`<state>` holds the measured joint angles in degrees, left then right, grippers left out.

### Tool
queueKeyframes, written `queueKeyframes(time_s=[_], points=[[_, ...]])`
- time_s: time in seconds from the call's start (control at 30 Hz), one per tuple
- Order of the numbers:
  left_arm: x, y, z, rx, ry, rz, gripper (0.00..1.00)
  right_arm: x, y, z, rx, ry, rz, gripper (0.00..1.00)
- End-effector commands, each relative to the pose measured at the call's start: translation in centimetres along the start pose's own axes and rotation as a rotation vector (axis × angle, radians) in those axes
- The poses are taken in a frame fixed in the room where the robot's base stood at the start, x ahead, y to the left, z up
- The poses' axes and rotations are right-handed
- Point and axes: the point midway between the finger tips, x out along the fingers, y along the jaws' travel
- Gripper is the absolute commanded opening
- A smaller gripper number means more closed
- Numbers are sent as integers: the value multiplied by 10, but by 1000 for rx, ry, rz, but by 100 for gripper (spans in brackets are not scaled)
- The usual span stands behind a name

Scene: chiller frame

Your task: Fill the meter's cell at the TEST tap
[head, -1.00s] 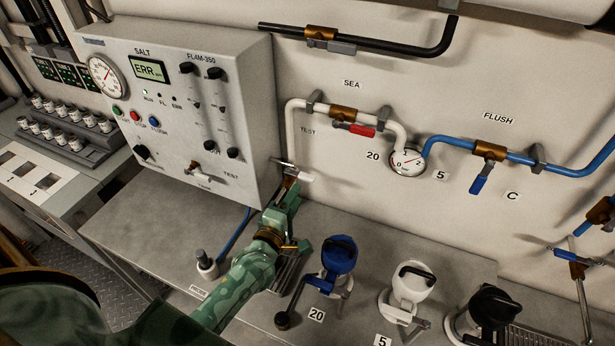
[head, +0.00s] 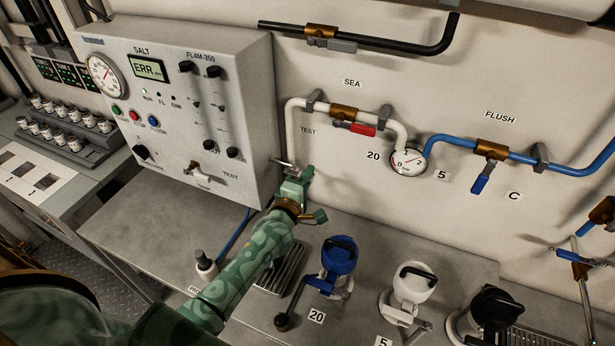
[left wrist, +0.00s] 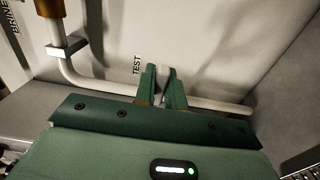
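The salt meter (head: 170,100) is a pale box on the wall with a display (head: 149,68) reading ERR. The TEST tap (head: 284,162) shows only as a small metal lever by the box's lower right edge; my left gripper (head: 298,178) is just below it and hides part of it. A dark-topped fitting (head: 205,264) on the counter, with a blue line, may be the cell. My right gripper is out of view.
Blue (head: 336,262), white (head: 412,285) and black (head: 490,310) lidded vessels stand along the counter front. A slotted drain (head: 283,268) lies beside my left arm. The wall carries a round gauge (head: 408,161) and a red-handled valve (head: 362,129). The counter's left part is clear.

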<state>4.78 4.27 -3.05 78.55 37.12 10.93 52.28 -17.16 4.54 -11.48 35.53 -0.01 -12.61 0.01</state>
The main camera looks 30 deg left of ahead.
Motion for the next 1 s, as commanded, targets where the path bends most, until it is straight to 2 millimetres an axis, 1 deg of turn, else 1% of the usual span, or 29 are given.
queueKeyframes(time_s=[0.13, 0.33, 0.63, 0.67, 0.7, 0.73, 1.0], points=[[-1, 0, -2, 6, -23, 3, 0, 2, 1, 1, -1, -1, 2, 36], [-6, 0, -2, 6, -110, 3, 0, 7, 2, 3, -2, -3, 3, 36], [-7, 0, 0, -1, -121, 0, 0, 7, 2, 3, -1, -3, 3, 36], [-7, 0, 0, -1, -121, 0, 17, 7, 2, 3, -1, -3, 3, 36], [-7, 0, 0, -1, -121, 0, 28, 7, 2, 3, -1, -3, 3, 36], [-7, 0, 0, -1, -121, 0, 34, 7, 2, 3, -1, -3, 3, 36], [-7, 0, 0, 0, -121, -1, 34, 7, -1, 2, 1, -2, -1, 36]])
